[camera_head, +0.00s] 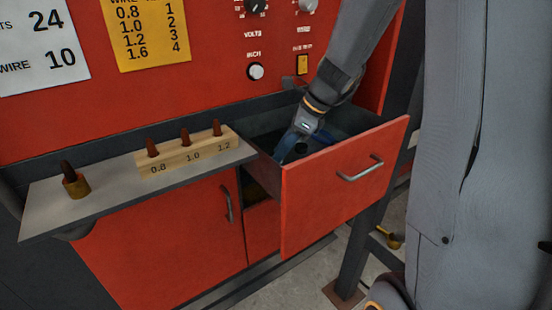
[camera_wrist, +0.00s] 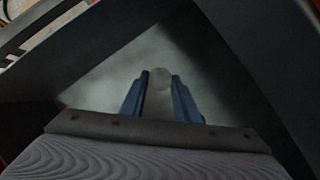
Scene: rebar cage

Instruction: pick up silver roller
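The silver roller (camera_wrist: 161,77) shows in the wrist view as a small pale round shape on the grey drawer floor. It lies just ahead of and between the tips of my gripper (camera_wrist: 159,78). The two blue fingers are apart, with a gap between them; I cannot tell whether either touches the roller. In the head view my gripper (camera_head: 293,147) reaches down inside the open red drawer (camera_head: 335,185). The roller cannot be made out clearly there.
Dark drawer walls (camera_wrist: 245,45) surround the fingers closely. Left of the drawer, a grey shelf (camera_head: 110,198) carries a wooden block (camera_head: 187,152) with several copper tips and a brass piece (camera_head: 76,186). The red panel (camera_head: 215,80) with knobs stands behind.

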